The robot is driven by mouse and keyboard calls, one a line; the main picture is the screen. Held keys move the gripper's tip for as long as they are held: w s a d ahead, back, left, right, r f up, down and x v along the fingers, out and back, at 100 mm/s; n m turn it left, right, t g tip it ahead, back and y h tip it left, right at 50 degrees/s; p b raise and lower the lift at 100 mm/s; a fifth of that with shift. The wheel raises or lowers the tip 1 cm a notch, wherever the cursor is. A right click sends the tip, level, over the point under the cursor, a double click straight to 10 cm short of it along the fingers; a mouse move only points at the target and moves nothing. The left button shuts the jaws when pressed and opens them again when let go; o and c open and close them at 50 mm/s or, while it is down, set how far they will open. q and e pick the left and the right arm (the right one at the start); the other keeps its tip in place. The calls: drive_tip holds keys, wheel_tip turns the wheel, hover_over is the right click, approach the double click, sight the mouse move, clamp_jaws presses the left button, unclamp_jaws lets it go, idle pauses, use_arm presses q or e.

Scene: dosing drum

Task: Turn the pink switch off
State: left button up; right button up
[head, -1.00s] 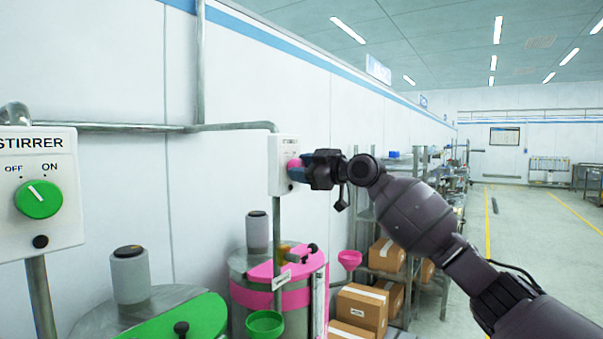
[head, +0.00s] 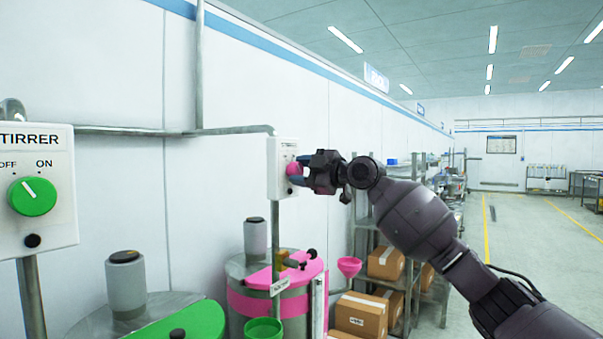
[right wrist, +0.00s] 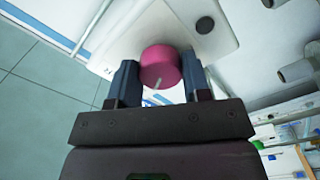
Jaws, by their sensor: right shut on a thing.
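The pink switch (head: 294,169) is a round knob on a white wall box (head: 281,152) above the pink-lidded drum. In the right wrist view the pink switch (right wrist: 161,66) sits between the two fingers, with a pale pointer mark on its face. My right gripper (head: 302,170) is shut on the knob, one finger on each side; it also shows in the right wrist view (right wrist: 160,85). The box's lettering is too small to read in the head view. My left gripper is not in view.
A green switch (head: 33,196) on a stirrer box (head: 36,170) is at the left. A green-lidded drum (head: 190,325) and a pink-lidded drum (head: 262,300) stand below. Shelves with cardboard boxes (head: 362,312) are behind my arm. The floor at right is open.

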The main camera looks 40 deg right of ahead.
drive_tip(key=o, duration=0.9)
drive_tip(key=shift+o, duration=0.2)
drive_tip(key=shift+s, duration=0.1)
drive_tip(key=v, duration=1)
drive_tip(key=shift+s+b, duration=0.35)
drive_tip(key=shift+d, duration=0.1)
